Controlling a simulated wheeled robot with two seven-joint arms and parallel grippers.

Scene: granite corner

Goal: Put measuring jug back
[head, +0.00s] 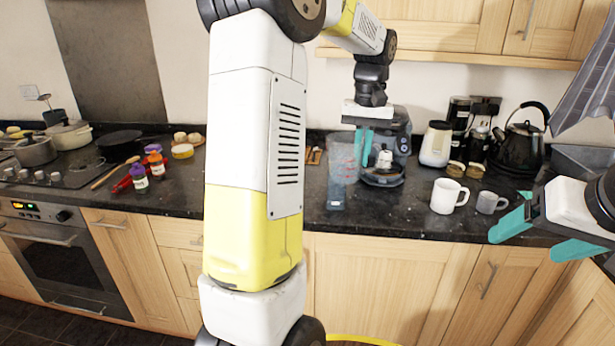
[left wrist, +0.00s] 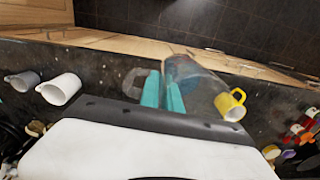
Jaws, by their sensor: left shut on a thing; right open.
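The measuring jug (head: 343,158) is clear with red markings, at the middle of the worktop in the head view. My left gripper (head: 363,148) is shut on its handle side. In the left wrist view the teal fingers (left wrist: 163,95) close on the grey handle (left wrist: 133,83), with the clear jug body (left wrist: 192,82) beside them. I cannot tell whether its base touches the worktop. My right gripper (head: 525,243) is open and empty at the right, in front of the counter edge.
A coffee machine (head: 385,160) stands just right of the jug. A white mug (head: 447,197) and grey mug (head: 490,203) stand further right. A yellow mug (left wrist: 231,105) is near the jug. My left arm hides some worktop.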

